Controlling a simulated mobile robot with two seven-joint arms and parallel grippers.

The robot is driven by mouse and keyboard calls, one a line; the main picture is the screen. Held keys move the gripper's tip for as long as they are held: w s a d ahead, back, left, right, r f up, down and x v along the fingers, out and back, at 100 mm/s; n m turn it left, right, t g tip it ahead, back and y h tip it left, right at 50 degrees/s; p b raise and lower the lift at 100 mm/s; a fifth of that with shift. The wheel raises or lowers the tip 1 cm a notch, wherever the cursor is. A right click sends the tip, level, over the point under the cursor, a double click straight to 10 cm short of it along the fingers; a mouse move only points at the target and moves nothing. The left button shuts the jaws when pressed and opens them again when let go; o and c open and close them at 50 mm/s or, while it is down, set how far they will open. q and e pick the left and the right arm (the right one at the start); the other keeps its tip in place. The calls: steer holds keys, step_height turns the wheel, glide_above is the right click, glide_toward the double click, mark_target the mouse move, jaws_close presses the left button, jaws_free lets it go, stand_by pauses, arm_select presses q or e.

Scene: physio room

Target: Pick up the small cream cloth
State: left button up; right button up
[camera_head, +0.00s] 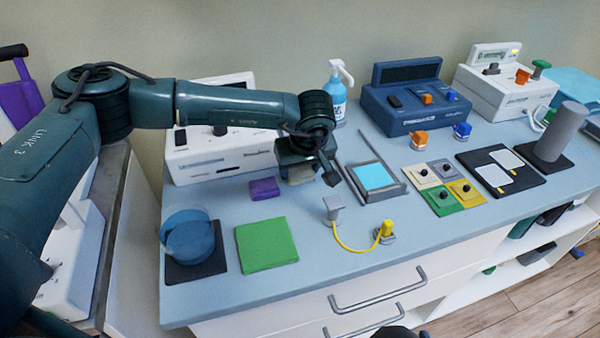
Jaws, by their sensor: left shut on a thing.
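My left gripper (309,172) is over the blue-grey counter, pointing down in front of the white device. It is shut on the small cream cloth (299,177), which shows as a pale patch below the gripper body. Most of the cloth is hidden by the gripper, and I cannot tell whether it touches the counter.
A purple block (264,188) lies left of the gripper, and a tray with a light-blue pad (373,176) lies to the right. A green cloth (266,245) and blue roll (188,235) are nearer the front. The white device (222,152) stands behind. Front-middle counter is partly clear.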

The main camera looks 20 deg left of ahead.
mark_target(301, 172)
arm_select(q)
steer(key=shift+r, duration=0.15)
step_height(301, 172, up, 10)
steer(key=shift+b, duration=0.35)
steer(key=o, duration=0.3)
steer(key=shift+c, duration=1.2)
